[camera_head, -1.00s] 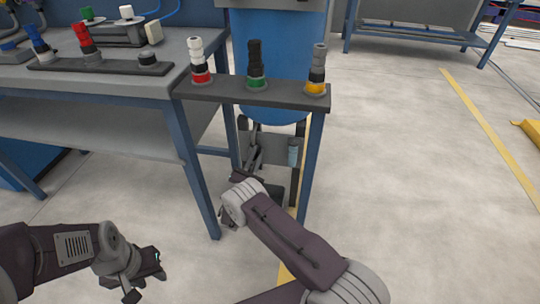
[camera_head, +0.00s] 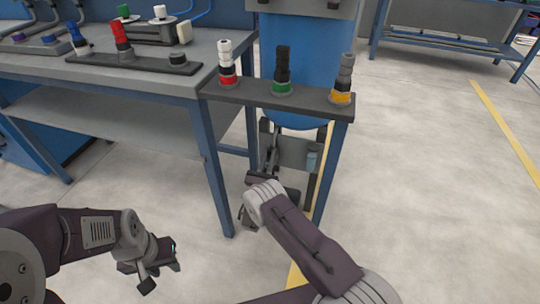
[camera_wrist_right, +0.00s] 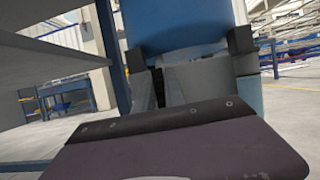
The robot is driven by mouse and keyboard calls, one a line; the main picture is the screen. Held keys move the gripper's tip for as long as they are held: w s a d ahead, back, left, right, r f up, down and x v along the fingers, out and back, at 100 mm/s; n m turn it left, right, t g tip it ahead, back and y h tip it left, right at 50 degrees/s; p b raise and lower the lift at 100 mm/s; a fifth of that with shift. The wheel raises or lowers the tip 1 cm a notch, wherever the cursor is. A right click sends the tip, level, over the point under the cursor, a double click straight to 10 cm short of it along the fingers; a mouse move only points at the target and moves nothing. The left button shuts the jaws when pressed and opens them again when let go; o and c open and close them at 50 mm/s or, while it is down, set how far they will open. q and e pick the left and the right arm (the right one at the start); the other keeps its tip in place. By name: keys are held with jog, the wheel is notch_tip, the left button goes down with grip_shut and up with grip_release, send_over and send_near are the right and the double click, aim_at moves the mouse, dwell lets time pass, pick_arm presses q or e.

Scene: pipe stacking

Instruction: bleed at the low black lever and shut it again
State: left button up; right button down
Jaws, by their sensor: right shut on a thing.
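My right gripper (camera_head: 262,178) is low under the tank, among these dark parts, and is shut on what seems to be the low black lever. My own wrist mostly hides the lever, so its angle cannot be told. In the right wrist view my gripper's black fingertips (camera_wrist_right: 188,52) stand on either side of grey parts beneath the tank (camera_wrist_right: 175,25). My left gripper (camera_head: 160,268) is at lower left, open and empty over the floor.
The narrow shelf (camera_head: 250,93) carries red, green and yellow based pipe stacks. Its blue leg (camera_head: 330,180) stands right of my right wrist. A grey workbench (camera_head: 110,75) with coloured fittings is at left. The floor at right (camera_head: 430,200) is clear.

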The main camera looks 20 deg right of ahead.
jog(key=c, duration=1.4)
grip_release()
jog(key=shift+c, duration=0.2)
jog(key=shift+s+a+f, duration=0.1)
jog(key=shift+s+a, duration=0.15)
jog(key=p+v, duration=0.3)
jog(key=v, duration=0.5)
jog(key=shift+s, duration=0.2)
jog(key=shift+f, duration=0.15)
